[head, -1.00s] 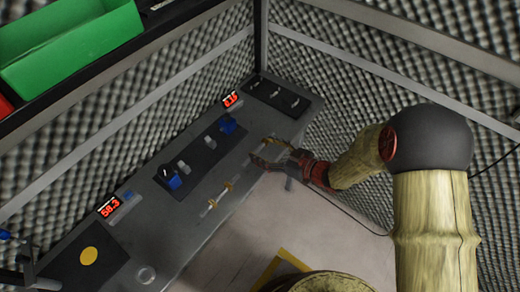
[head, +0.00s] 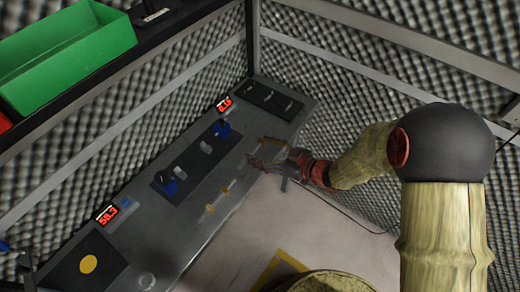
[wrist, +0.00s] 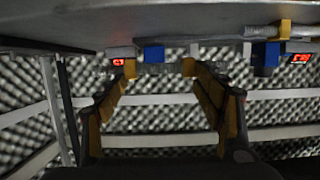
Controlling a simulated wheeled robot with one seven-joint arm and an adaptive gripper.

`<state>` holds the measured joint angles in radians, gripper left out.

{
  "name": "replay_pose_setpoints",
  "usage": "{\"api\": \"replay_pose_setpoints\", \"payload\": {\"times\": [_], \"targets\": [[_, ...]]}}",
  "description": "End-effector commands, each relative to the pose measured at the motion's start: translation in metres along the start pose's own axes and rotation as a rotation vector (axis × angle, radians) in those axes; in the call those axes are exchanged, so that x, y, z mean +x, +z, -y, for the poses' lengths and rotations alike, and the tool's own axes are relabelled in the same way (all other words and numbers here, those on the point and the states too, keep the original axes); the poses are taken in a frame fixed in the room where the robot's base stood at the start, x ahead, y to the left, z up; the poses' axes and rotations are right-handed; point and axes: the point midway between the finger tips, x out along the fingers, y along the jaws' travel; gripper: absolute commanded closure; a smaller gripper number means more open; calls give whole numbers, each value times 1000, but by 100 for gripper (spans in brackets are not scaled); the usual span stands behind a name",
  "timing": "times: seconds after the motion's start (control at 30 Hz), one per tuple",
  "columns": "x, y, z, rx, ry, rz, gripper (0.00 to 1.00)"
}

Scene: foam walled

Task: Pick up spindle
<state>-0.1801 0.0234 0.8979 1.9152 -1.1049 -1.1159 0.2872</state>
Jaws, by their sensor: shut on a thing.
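My gripper (head: 257,151) is at the right edge of the grey bench, near its far end. In the wrist view, my gripper (wrist: 158,70) has its two fingers apart, with a short grey bar with yellow ends, which looks like the spindle (wrist: 158,68), spanning between the fingertips. It is small and partly hidden by the fingers. I cannot tell whether it still touches the bench. A similar pale rod with yellow collars (head: 216,197) lies on the bench nearer to me, apart from my gripper.
The grey bench (head: 195,235) carries a dark panel with blue parts (head: 170,186), red displays (head: 108,214) and a black strip (head: 272,98). A green bin (head: 70,50) sits on the shelf at upper left. Foam walls stand close behind and to the right.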

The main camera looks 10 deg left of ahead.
Motion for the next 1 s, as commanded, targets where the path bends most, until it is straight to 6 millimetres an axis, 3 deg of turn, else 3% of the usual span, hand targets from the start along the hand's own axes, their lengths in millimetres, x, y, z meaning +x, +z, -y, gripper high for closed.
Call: {"api": "replay_pose_setpoints", "payload": {"times": [0.03,0.17,0.3,0.5,0.83,0.93,1.0], "targets": [[-13,-16,4,-4,4,-4,68],[-41,-39,19,-4,4,-5,68],[-72,-42,39,-1,4,-3,68],[-103,-48,60,-2,3,-4,68],[-120,-50,72,-5,-3,-3,68],[-120,-58,60,4,32,-5,68],[-120,-66,42,19,86,-6,68]]}}
